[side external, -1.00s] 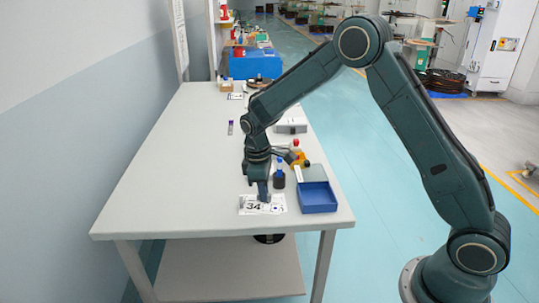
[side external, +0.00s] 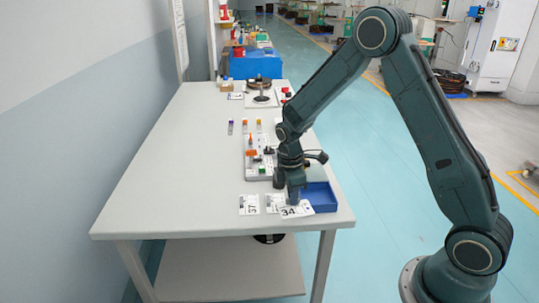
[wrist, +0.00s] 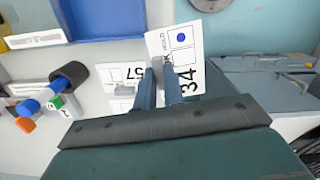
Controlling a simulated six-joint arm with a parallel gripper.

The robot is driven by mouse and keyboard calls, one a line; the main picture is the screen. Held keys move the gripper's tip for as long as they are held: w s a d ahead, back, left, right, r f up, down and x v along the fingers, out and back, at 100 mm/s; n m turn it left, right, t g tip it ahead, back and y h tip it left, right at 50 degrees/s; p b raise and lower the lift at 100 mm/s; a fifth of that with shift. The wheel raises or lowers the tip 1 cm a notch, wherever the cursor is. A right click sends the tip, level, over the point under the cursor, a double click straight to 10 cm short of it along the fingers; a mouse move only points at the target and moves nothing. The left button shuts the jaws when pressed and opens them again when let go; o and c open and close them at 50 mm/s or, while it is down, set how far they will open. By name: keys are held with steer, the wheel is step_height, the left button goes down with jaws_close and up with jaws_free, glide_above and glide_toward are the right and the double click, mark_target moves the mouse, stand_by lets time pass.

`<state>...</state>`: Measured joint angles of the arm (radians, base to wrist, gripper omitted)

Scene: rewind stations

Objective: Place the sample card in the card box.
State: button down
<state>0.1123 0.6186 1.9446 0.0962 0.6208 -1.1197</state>
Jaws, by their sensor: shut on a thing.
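The sample card (side external: 297,211), white and marked 34, is in my gripper (side external: 295,200) near the front of the table. It also shows in the wrist view (wrist: 178,40), with a blue dot at one end, tilted between the fingertips of my gripper (wrist: 158,68). The fingers are shut on its edge area. The blue open-topped card box (side external: 324,198) is just right of my gripper, its left part hidden behind the gripper and card. In the wrist view the box (wrist: 106,18) is at the top, left of the card.
Two white cards, one on the left (side external: 249,204) and one partly hidden (side external: 272,202), lie left of the held card. A tray with small coloured parts (side external: 257,168) stands behind. The table's left half is clear; its front edge is close.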

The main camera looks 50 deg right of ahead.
mark_target(312, 200)
steer(key=d+n, duration=0.3)
steer(key=n, duration=0.1)
steer(key=shift+d+n, duration=0.1)
steer(key=shift+n, duration=0.2)
steer(key=d+n, duration=0.1)
steer(key=n, duration=0.1)
steer(key=d+n, duration=0.1)
steer(key=shift+d+f+n+t, duration=0.1)
steer(key=shift+d+n+t, duration=0.15)
steer(key=shift+n+t, duration=0.15)
steer(key=d+n, duration=0.2)
steer(key=n, duration=0.1)
steer(key=shift+d+n, duration=0.25)
steer(key=shift+n, duration=0.05)
steer(key=shift+s+d+n+t, duration=0.2)
steer(key=shift+d+n, duration=0.5)
steer(key=shift+n, duration=0.3)
steer(key=shift+s+d+n+t, duration=0.1)
steer(key=shift+d+n+t, duration=0.1)
steer(key=shift+d+n, duration=0.65)
steer(key=shift+a+f, duration=0.15)
steer(key=shift+a, duration=0.1)
steer(key=shift+s+a+f, duration=0.1)
steer(key=shift+f, duration=2.45)
steer(key=c, duration=1.7)
jaws_free()
steer(key=shift+o, duration=1)
steer(key=shift+r, duration=0.1)
